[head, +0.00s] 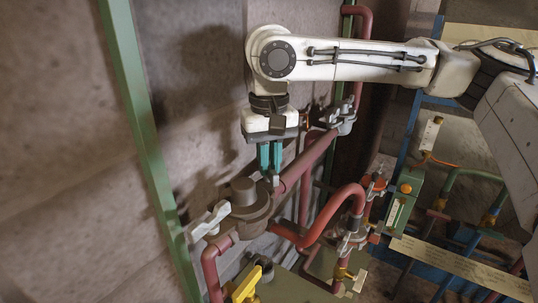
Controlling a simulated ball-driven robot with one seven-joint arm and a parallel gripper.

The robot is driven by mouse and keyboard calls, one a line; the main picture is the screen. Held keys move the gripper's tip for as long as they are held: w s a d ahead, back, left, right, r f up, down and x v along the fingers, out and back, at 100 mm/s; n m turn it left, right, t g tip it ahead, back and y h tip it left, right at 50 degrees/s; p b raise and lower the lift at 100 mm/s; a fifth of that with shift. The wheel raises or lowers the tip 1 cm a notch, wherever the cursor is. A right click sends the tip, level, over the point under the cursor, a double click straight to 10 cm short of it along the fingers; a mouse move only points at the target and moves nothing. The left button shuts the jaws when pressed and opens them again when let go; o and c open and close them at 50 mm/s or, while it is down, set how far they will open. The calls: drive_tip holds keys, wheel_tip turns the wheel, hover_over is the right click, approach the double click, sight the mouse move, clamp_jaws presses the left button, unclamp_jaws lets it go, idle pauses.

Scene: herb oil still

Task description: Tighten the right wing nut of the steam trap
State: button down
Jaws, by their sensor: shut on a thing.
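The steam trap (247,200) is a brown body with a round cap, set in the red pipe run left of the picture's middle. A white wing nut (210,219) sticks out on its left side. My gripper (271,172) points down at the right side of the trap, its teal fingers close together. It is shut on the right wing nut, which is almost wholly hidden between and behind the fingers.
A green post (143,150) stands left of the trap. A yellow handle (246,286) is below it. A curved red pipe (335,205), valves and a green box (406,192) with an orange knob crowd the right. The stone wall (60,150) lies behind.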

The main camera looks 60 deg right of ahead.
drive_tip(key=m+p, duration=0.2)
drive_tip(key=m, duration=0.3)
drive_tip(key=shift+r+m+p, duration=0.15)
drive_tip(key=shift+m+p, duration=0.15)
drive_tip(key=shift+p, duration=0.05)
drive_tip(key=m+p, duration=0.3)
drive_tip(key=m, duration=0.2)
idle(0.4)
drive_tip(key=c, duration=1.1)
unclamp_jaws()
wheel_tip(320, 180, up, 10)
drive_tip(key=shift+r+b, duration=0.25)
drive_tip(key=shift+b, duration=0.05)
